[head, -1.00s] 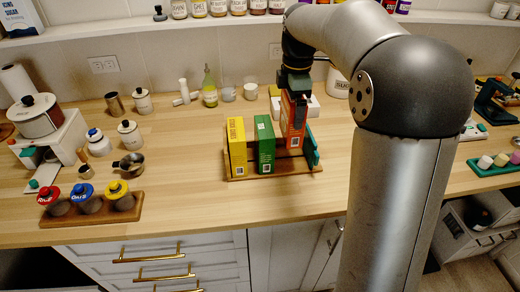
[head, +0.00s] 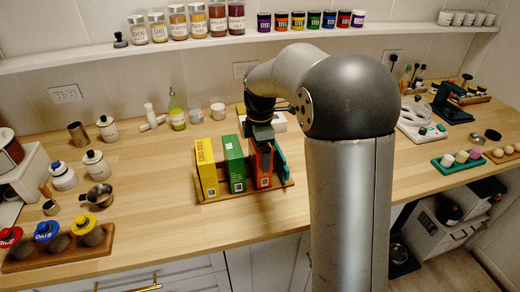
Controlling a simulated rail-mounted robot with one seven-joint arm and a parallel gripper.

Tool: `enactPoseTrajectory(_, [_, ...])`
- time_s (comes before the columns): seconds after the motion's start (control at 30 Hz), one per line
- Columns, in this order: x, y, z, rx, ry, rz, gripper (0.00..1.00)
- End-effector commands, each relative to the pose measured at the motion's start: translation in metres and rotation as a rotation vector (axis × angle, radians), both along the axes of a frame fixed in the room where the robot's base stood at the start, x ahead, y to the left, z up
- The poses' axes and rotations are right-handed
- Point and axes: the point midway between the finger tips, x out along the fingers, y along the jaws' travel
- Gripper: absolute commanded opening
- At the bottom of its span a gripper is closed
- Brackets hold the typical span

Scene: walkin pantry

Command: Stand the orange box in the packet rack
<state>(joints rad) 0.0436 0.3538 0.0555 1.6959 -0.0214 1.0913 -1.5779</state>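The wooden packet rack (head: 285,186) stands on the counter, with a teal end piece (head: 281,163) at its right. A yellow box (head: 206,168) and a green box (head: 234,164) stand upright in it. The orange box (head: 264,172) is upright in the slot between the green box and the teal end, its bottom down at about rack level. Whether it touches the base is hard to see. My gripper (head: 262,142) points down from above and is shut on the orange box's top; its fingertips are partly hidden.
A white block (head: 278,122) lies close behind the rack. Bottles, cups and canisters stand along the wall. Lidded jars on a wooden tray (head: 60,256) are at the front left.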

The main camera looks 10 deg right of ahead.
Motion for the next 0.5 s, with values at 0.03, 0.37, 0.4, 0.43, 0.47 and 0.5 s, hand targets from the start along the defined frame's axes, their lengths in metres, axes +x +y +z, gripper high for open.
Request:
enactPoseTrajectory(0.03, [0.000,0.000,-0.002,0.000,0.001,0.000,0.97])
enactPoseTrajectory(0.37, [0.000,0.000,0.005,0.000,0.000,0.000,1.00])
enactPoseTrajectory(0.4, [0.000,0.000,0.008,0.000,-0.001,0.000,1.00])
enactPoseTrajectory(0.43, [0.000,0.000,0.012,0.000,-0.001,0.000,1.00])
enactPoseTrajectory(0.47, [0.001,0.000,0.017,0.000,-0.003,0.000,1.00])
enactPoseTrajectory(0.5, [0.001,0.000,0.024,0.000,-0.003,0.000,1.00])
